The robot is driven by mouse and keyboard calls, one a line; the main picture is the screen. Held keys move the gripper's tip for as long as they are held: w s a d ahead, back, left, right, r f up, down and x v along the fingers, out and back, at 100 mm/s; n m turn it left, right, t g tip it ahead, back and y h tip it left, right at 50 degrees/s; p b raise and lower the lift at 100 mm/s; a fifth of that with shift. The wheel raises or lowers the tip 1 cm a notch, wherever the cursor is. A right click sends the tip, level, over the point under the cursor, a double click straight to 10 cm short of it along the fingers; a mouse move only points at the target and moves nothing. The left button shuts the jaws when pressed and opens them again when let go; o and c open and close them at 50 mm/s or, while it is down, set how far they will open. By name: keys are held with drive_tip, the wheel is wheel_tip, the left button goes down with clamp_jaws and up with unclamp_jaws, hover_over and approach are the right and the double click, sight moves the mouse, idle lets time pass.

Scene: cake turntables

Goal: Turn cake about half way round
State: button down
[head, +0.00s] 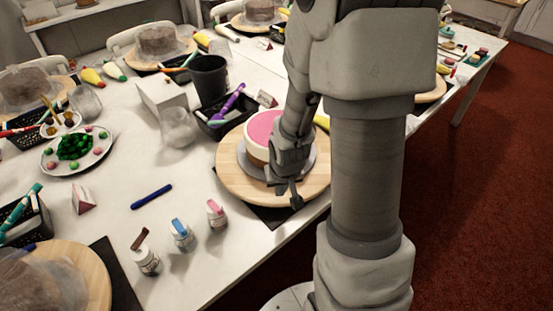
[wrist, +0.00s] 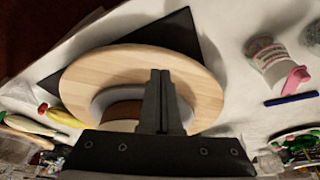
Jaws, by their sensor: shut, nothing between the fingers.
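The cake (head: 259,137), with a pink top and white and brown sides, sits on a grey board (head: 247,166) on a round wooden turntable (head: 229,181). My arm hides its right part in the head view. My gripper (head: 293,197) is shut and empty, low over the front of the turntable beside the cake. In the wrist view the shut fingers (wrist: 160,78) reach over the wooden turntable (wrist: 110,68), and the cake (wrist: 122,110) shows partly behind them. I cannot tell whether the fingertips touch the wood.
Three small jars, one with a pink lid (head: 215,212), stand left of the turntable near a blue pen (head: 151,196). A black tray (head: 222,118) and a dark cup (head: 208,78) stand behind it. The table edge is close in front.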

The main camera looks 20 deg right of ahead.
sight(291, 195)
drive_tip(key=w+a+b, duration=0.2)
drive_tip(key=w+a, duration=0.5)
drive_tip(key=shift+a+b, duration=0.15)
drive_tip(key=shift+b, duration=0.2)
drive_tip(key=shift+f, duration=0.15)
drive_tip(key=shift+f+b, duration=1.3)
drive_tip(key=shift+f, duration=0.05)
drive_tip(key=shift+r, duration=0.1)
drive_tip(key=shift+s+d, duration=2.15)
drive_tip(key=shift+d, duration=0.25)
drive_tip(key=shift+s+d+p, duration=0.15)
drive_tip(key=shift+s+d, duration=0.2)
drive_tip(key=shift+d, duration=0.65)
drive_tip(key=shift+s+d+p, duration=0.1)
drive_tip(key=shift+s+d, duration=0.3)
drive_tip(key=shift+d, duration=0.6)
drive_tip(key=shift+s+d+p, duration=0.15)
drive_tip(key=shift+s+d, duration=0.2)
drive_tip(key=shift+d, duration=0.65)
